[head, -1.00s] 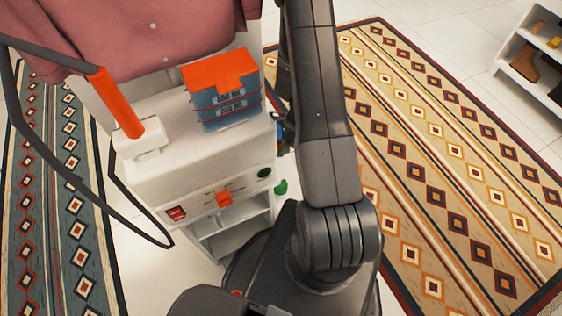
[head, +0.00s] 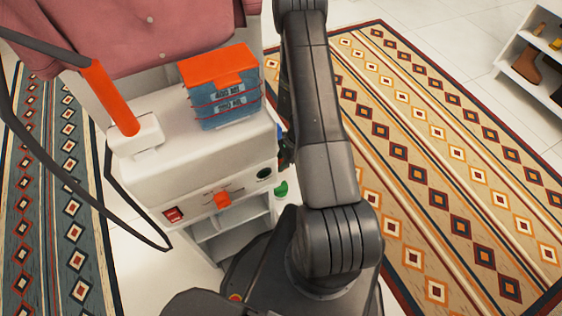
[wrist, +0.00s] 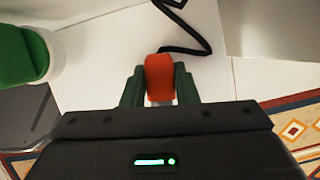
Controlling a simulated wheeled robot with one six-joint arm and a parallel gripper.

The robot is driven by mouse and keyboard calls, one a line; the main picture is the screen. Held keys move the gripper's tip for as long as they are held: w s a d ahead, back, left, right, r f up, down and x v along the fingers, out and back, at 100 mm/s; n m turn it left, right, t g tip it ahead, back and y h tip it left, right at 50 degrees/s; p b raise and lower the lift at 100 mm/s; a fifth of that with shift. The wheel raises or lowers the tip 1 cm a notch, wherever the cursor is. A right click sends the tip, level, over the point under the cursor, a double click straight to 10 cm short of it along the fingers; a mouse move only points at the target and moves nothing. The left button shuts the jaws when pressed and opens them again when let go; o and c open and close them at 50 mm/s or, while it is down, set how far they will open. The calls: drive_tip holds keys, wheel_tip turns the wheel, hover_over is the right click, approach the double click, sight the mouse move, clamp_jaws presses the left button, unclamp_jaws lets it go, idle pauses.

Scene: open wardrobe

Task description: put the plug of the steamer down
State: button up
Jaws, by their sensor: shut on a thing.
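The white steamer (head: 195,160) stands at the left centre in the head view, with an orange knob (head: 222,199) on its front. My gripper (wrist: 158,88) shows in the wrist view, its green fingers shut on an orange piece, which I take as the plug (wrist: 159,76). A black cord (wrist: 182,38) lies beyond it on a white surface. I cannot tell whether the plug touches that surface. In the head view my arm hides the plug and most of the gripper.
A blue tank with an orange lid (head: 222,90) sits on the steamer, beside an orange tube (head: 110,97). A pink garment (head: 130,35) hangs behind. A patterned rug (head: 430,150) lies at the right, a shoe rack (head: 530,75) at the far right. A green object (wrist: 22,55) is left of the gripper.

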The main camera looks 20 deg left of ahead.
drive_tip(key=o, duration=1)
drive_tip(key=shift+o, duration=0.2)
drive_tip(key=shift+r+p, duration=0.15)
drive_tip(key=shift+p, duration=0.15)
drive_tip(key=p+v, duration=0.2)
drive_tip(key=v, duration=1)
